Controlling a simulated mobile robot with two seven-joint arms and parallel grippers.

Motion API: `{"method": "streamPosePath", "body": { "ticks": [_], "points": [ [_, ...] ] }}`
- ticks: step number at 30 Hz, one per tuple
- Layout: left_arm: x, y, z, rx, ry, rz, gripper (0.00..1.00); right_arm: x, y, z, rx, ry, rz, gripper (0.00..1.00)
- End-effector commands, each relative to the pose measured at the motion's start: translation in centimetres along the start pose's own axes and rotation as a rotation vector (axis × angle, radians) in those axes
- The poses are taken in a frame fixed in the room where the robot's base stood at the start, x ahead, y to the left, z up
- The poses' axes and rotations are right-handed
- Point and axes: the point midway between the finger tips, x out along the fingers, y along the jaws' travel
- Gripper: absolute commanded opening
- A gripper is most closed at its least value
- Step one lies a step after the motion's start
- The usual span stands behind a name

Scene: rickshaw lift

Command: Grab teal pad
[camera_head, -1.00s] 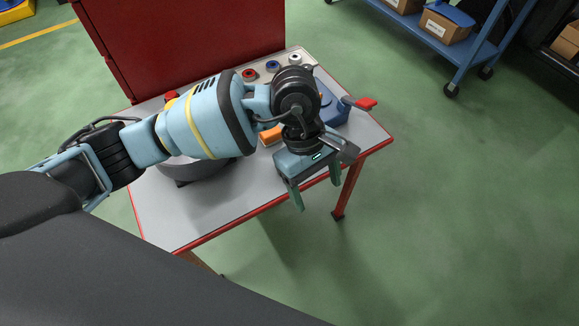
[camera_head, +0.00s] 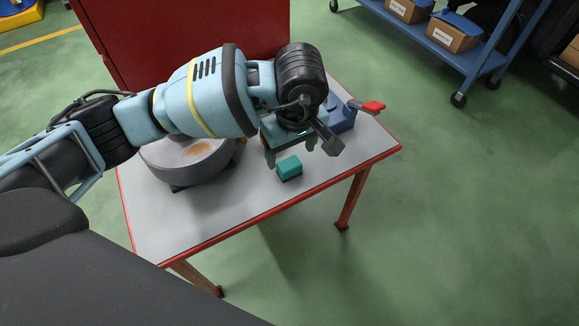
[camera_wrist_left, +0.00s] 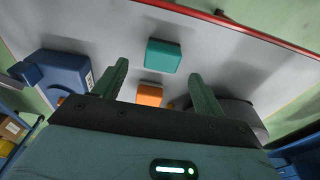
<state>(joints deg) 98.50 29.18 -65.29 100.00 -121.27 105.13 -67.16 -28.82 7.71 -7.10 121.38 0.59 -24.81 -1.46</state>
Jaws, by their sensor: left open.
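The teal pad (camera_head: 289,168) is a small block lying on the grey table top (camera_head: 210,213), near its front edge. It also shows in the left wrist view (camera_wrist_left: 163,56), beyond and between the fingertips. My left gripper (camera_head: 291,155) is open and empty, just behind the pad in the head view. Its two green fingers (camera_wrist_left: 157,75) are spread apart in the left wrist view, and the pad is not between them. My right gripper is not in view.
A round grey machine part (camera_head: 186,160) stands left of the pad. A blue device (camera_head: 342,116) with a red-tipped lever is at the right. An orange block (camera_wrist_left: 149,95) lies near the pad. A blue cart (camera_head: 447,37) stands beyond open floor.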

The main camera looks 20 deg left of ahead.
Motion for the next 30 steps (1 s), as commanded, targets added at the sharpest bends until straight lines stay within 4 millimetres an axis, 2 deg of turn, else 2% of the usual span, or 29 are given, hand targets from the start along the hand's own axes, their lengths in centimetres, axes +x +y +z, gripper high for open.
{"method": "streamPosePath", "body": {
  "ticks": [5, 12, 21, 30],
  "points": [
    [1.4, -0.1, 0.1, -0.001, -0.001, 0.0, 0.71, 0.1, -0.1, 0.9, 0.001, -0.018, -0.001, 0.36],
    [4.7, -0.3, 0.3, 0.0, -0.004, -0.002, 0.71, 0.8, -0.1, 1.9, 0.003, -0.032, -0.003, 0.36],
    [5.1, -0.2, 0.2, 0.0, -0.001, 0.002, 0.7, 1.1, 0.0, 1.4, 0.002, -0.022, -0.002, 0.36],
    [5.0, -0.2, 0.3, 0.001, -0.001, 0.002, 0.3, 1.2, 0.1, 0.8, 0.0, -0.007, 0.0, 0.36]
  ]
}}
